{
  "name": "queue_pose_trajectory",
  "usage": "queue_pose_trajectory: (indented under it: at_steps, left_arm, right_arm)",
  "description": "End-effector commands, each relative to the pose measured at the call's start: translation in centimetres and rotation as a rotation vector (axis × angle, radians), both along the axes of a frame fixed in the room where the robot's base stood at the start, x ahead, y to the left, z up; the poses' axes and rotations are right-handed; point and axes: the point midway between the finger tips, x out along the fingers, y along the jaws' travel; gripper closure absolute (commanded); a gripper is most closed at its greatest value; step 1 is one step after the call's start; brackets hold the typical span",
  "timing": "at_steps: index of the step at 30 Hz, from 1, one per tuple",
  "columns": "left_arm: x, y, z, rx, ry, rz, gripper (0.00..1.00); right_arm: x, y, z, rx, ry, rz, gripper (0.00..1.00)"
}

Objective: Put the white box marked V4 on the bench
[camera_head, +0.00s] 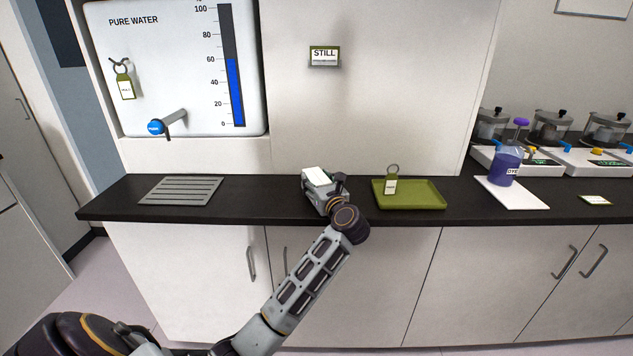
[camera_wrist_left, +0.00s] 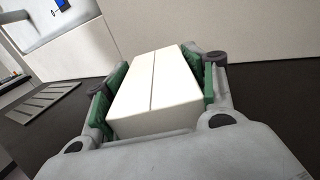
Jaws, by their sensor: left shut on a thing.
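A white box (camera_wrist_left: 155,88) with a seam along its top sits between the green pads of my left gripper (camera_wrist_left: 153,92) in the left wrist view. The gripper is shut on it. In the head view the white box (camera_head: 318,177) shows at the end of my left arm, over the black bench (camera_head: 260,200), between the grey grille and the green tray. I cannot tell whether the box touches the bench. No V4 mark is legible. My right gripper is not in view.
A grey grille (camera_head: 181,190) lies on the bench to the left, below the pure water tank (camera_head: 170,60). A green tray (camera_head: 425,196) with a tag (camera_head: 390,186) is close on the right. A purple dye bottle (camera_head: 505,160) stands on a white mat (camera_head: 520,197) farther right.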

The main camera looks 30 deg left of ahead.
Motion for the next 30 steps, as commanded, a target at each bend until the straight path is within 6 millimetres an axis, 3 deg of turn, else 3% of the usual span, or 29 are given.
queue_pose_trajectory:
  at_steps: [1, 7, 26, 30]
  left_arm:
    - [0.0, 0.0, -0.1, 0.0, 0.0, 0.0, 0.44]
    - [0.0, 0.0, 0.0, 0.0, 0.0, 0.0, 0.18]
    - [0.0, 0.0, 0.4, 0.0, 0.0, 0.0, 0.18]
    - [-0.8, -1.2, 0.2, -0.002, 0.0, -0.002, 0.18]
  right_arm:
    - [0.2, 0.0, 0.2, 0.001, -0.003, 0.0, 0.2]
    - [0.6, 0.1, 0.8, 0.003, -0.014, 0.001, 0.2]
    - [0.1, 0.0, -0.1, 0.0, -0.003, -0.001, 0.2]
    - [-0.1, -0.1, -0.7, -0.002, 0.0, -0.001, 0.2]
